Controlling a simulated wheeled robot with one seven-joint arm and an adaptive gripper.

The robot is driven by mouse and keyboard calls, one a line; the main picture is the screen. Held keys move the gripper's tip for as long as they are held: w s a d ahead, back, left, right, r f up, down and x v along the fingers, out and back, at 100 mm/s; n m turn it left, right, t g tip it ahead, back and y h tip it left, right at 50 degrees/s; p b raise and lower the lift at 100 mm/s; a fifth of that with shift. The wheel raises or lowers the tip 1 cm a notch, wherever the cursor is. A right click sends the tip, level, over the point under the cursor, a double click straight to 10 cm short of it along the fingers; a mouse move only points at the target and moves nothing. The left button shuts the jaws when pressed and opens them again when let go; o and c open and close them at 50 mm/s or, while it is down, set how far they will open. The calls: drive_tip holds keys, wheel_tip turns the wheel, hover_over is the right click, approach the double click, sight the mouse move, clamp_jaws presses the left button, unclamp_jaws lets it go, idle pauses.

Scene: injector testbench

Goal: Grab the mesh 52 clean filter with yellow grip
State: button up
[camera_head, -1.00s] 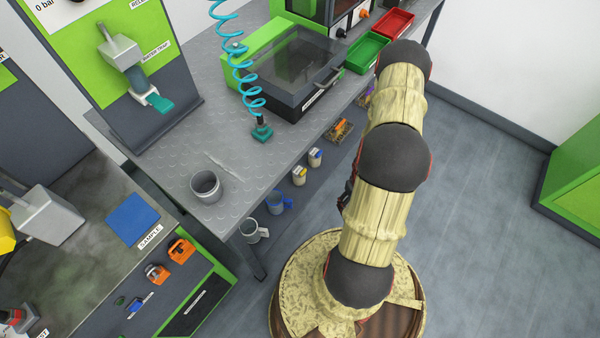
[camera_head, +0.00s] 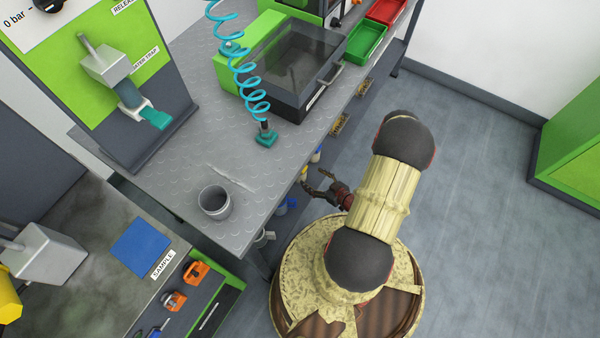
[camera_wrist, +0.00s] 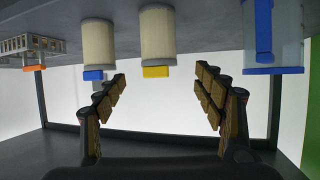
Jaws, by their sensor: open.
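The cream filter with the yellow grip (camera_wrist: 157,36) hangs in the upper middle of the wrist view, its yellow end pointing down in the picture. My gripper (camera_wrist: 160,76) is open and empty, with one finger on each side of that filter in the picture. The fingers appear short of it, not touching. In the head view, my gripper (camera_head: 322,184) is beside the bench's front edge, close to the yellow-marked filter (camera_head: 304,173), which is small and partly hidden. Mesh numbers are not readable.
A similar filter with a blue grip (camera_wrist: 98,44) is just left of the yellow one. A clear container with blue parts (camera_wrist: 272,40) is at the right, and a metal rack with orange (camera_wrist: 32,48) at far left. The bench top (camera_head: 270,180) overhangs this area.

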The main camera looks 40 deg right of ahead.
sight(305, 173)
drive_tip(key=b+x, duration=0.2)
drive_tip(key=x, duration=0.4)
drive_tip(key=shift+w+f+b, duration=0.1)
drive_tip(key=shift+f+b, duration=0.15)
drive_tip(key=shift+b, duration=0.15)
drive_tip(key=shift+w+f, duration=0.2)
drive_tip(key=shift+w, duration=0.4)
drive_tip(key=shift+c, duration=1.3)
drive_tip(key=c, duration=1.1)
